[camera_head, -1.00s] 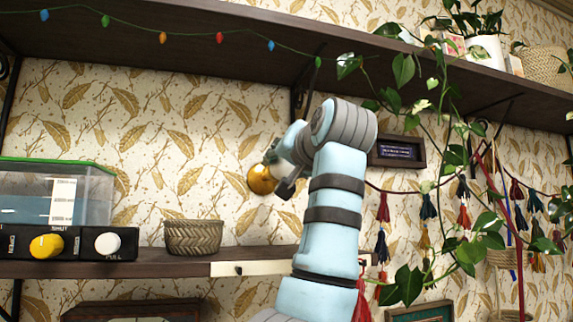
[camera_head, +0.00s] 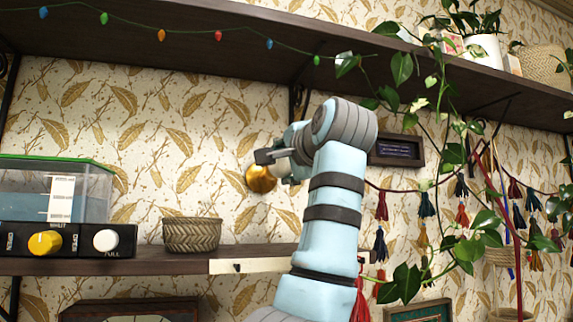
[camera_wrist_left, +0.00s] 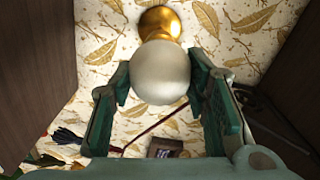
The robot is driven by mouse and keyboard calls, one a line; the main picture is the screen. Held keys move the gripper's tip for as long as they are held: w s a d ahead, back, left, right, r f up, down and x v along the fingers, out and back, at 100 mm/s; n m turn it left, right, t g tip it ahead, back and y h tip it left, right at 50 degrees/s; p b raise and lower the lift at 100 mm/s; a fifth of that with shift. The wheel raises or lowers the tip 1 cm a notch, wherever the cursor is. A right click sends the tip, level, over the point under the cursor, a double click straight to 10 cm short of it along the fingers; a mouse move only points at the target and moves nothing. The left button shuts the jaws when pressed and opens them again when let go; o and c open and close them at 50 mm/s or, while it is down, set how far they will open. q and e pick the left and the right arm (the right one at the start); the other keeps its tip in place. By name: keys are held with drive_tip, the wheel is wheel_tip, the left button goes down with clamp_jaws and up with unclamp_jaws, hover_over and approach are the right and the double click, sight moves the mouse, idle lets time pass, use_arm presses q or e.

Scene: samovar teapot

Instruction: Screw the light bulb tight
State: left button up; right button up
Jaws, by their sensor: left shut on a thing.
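The light bulb (camera_wrist_left: 160,72) is a white globe in the middle of the left wrist view, in line with a gold round wall fitting (camera_wrist_left: 159,22). The gold fitting also shows in the head view (camera_head: 260,180), against the wallpaper. My left gripper (camera_head: 275,158) is at the fitting, its fingers on either side of the bulb. In the left wrist view my left gripper (camera_wrist_left: 160,80) is shut on the bulb. The bulb's base is hidden from the wrist camera, and my left arm covers part of it in the head view. My right gripper is not in view.
A dark upper shelf (camera_head: 180,48) with a string of coloured lights runs above. A lower shelf (camera_head: 160,264) holds a woven basket (camera_head: 192,235) and a black panel with knobs (camera_head: 72,241). Hanging plants and tassels (camera_head: 462,214) are at the right.

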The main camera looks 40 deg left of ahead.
use_arm(q)
drive_tip(key=m, duration=0.3)
drive_tip(key=m+b, duration=0.1)
drive_tip(key=m, duration=0.1)
drive_tip(key=shift+f+m, duration=0.25)
drive_tip(key=shift+m, duration=2.25)
drive_tip(key=o, duration=1.2)
drive_tip(key=shift+a, duration=0.1)
drive_tip(key=shift+c, duration=0.2)
drive_tip(key=v, duration=1.1)
drive_tip(key=shift+s+d, duration=0.25)
drive_tip(key=shift+d, duration=0.1)
